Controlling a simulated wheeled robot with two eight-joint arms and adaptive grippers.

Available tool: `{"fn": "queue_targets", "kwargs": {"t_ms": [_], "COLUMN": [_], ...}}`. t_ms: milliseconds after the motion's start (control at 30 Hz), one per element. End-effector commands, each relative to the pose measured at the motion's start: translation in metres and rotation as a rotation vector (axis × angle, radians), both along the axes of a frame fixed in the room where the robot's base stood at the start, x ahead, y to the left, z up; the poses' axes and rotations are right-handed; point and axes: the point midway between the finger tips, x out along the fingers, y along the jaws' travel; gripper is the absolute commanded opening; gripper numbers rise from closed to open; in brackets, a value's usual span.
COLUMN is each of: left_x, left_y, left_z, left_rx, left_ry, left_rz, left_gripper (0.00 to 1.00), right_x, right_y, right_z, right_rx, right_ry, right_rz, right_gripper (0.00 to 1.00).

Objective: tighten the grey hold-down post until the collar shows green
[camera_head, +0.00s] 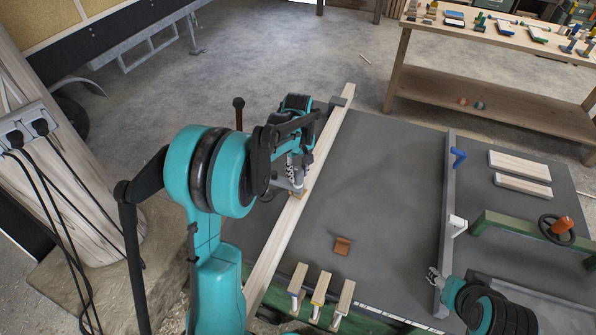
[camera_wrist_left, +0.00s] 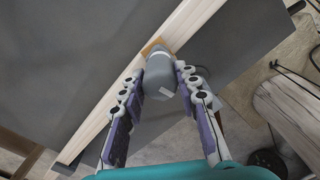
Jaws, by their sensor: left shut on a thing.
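In the left wrist view a grey rounded post (camera_wrist_left: 160,75) stands between the fingers of my left gripper (camera_wrist_left: 158,80), which is shut on it. A pale band shows near its far end, beside a small orange-brown pad (camera_wrist_left: 153,47) on a long wooden board (camera_wrist_left: 100,115). I see no green on the post; part of its collar may be hidden. In the head view my left gripper (camera_head: 292,178) is over the same board (camera_head: 272,250), and my arm hides most of the post. My right gripper (camera_head: 436,277) is beside a grey rail; its opening is unclear.
The dark bench top (camera_head: 380,190) is mostly clear, with a small brown block (camera_head: 343,246) on it. Several wood-topped pieces (camera_head: 320,288) stand at the front edge. A grey rail (camera_head: 447,200) and a green beam with a handwheel (camera_head: 556,230) lie right. A dark knobbed post (camera_head: 239,112) rises behind my left arm.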

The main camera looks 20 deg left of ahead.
Motion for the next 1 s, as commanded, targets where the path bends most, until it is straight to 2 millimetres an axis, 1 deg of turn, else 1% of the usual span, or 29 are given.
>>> {"fn": "queue_targets", "kwargs": {"t_ms": [167, 367, 1000], "left_x": [0.0000, 0.0001, 0.0001], "left_y": [0.0000, 0.0000, -0.0001], "left_z": [0.0000, 0.0000, -0.0002], "left_rx": [0.000, 0.000, 0.000], "left_ry": [0.000, 0.000, 0.000], "left_rz": [-0.056, -0.189, -0.782], "left_gripper": [0.02, 0.02, 0.02], "right_x": [0.0001, 0.0000, 0.0000], "right_y": [0.0000, 0.0000, 0.0000], "right_z": [0.0004, 0.0012, 0.0037], "right_rx": [0.000, 0.000, 0.000], "right_ry": [0.000, 0.000, 0.000], "right_rz": [0.000, 0.000, 0.000], "right_gripper": [0.52, 0.52, 0.52]}}
